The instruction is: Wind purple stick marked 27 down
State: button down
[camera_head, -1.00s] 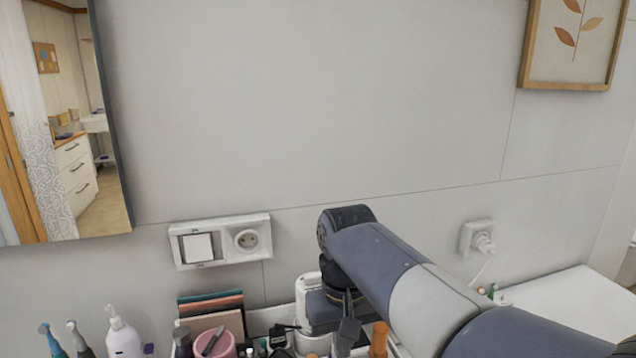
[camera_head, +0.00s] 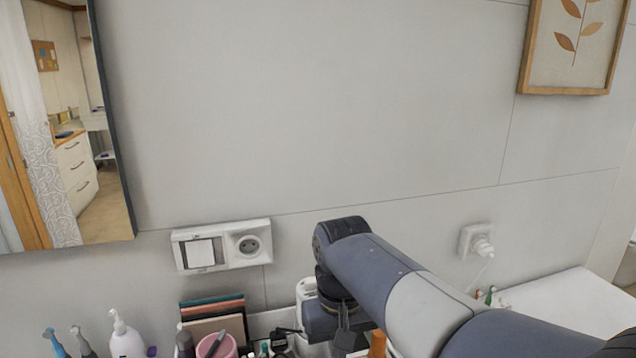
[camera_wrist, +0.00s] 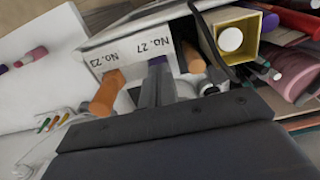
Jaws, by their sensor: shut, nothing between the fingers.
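In the wrist view a white holder (camera_wrist: 136,62) carries the labels "No. 27" and "No. 23". A small piece of a purple stick (camera_wrist: 157,61) shows beside the "No. 27" label, right at my fingertips. Most of it is hidden behind the fingers. My gripper (camera_wrist: 158,76) is shut and empty, its tips at the purple piece; whether they touch it I cannot tell. In the head view my gripper (camera_head: 350,338) points down at the cart, and the purple stick cannot be made out there.
An orange-brown stick (camera_wrist: 106,94) stands by the "No. 23" label, close to my fingers. A brownish stick (camera_wrist: 192,58) and a gold open box (camera_wrist: 236,38) are on the other side. A pink cup (camera_head: 220,347) and a white pump bottle (camera_head: 126,338) stand left in the head view.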

jog(key=shift+s+r, duration=0.15)
jog(key=shift+s, duration=0.05)
notch_tip(320, 180, up, 6)
jog(key=p, duration=0.6)
